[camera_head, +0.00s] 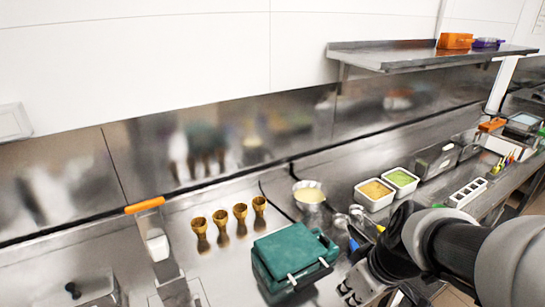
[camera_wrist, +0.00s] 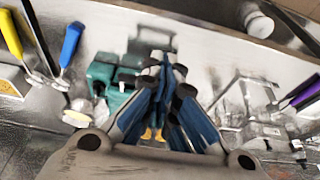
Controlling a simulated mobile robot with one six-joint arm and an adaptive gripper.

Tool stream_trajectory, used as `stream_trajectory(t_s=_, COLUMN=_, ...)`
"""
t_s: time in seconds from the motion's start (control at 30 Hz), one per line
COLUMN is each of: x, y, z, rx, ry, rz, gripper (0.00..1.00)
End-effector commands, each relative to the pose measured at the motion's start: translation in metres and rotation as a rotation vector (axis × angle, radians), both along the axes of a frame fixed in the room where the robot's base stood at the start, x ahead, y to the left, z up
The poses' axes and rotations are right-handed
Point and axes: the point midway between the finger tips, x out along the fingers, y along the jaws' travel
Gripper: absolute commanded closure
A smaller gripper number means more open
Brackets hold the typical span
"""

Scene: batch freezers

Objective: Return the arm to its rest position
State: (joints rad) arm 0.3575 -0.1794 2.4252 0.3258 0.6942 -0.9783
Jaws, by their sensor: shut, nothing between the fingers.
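My arm reaches in from the lower right of the head view, bent low over the counter. My gripper (camera_wrist: 165,68) fills the middle of the wrist view. Its two blue-padded fingers come together at the tips, with nothing between them. In the head view the gripper end is partly cut off at the bottom edge, just right of a green box (camera_head: 290,254). The green box also shows beyond the fingers in the wrist view (camera_wrist: 100,75). I cannot tell how far the fingers are from it.
Several brown cups (camera_head: 240,219) stand left of the green box. A white-rimmed bowl (camera_head: 309,193) and two tubs, one yellow (camera_head: 375,191) and one green (camera_head: 400,178), stand behind the arm. Blue- and yellow-handled tools (camera_wrist: 70,45) lie near the gripper. A steel shelf (camera_head: 400,57) hangs above.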

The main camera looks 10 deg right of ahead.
Motion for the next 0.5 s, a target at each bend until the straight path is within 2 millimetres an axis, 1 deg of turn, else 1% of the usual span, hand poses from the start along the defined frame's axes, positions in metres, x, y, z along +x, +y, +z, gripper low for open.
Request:
stream_trajectory(t_s=0.07, x=-0.005, y=0.001, z=0.003, rx=0.000, ry=-0.001, rz=-0.004, gripper=1.00)
stream_trajectory(t_s=0.17, x=-0.014, y=0.012, z=0.016, rx=-0.003, ry=-0.010, rz=-0.030, gripper=1.00)
stream_trajectory(t_s=0.27, x=-0.030, y=0.030, z=0.035, rx=-0.004, ry=-0.022, rz=-0.091, gripper=1.00)
stream_trajectory(t_s=0.3, x=-0.038, y=0.037, z=0.043, rx=-0.004, ry=-0.031, rz=-0.122, gripper=1.00)
stream_trajectory(t_s=0.4, x=-0.059, y=0.050, z=0.058, rx=-0.003, ry=-0.052, rz=-0.208, gripper=1.00)
stream_trajectory(t_s=0.5, x=-0.077, y=0.056, z=0.069, rx=0.004, ry=-0.075, rz=-0.289, gripper=1.00)
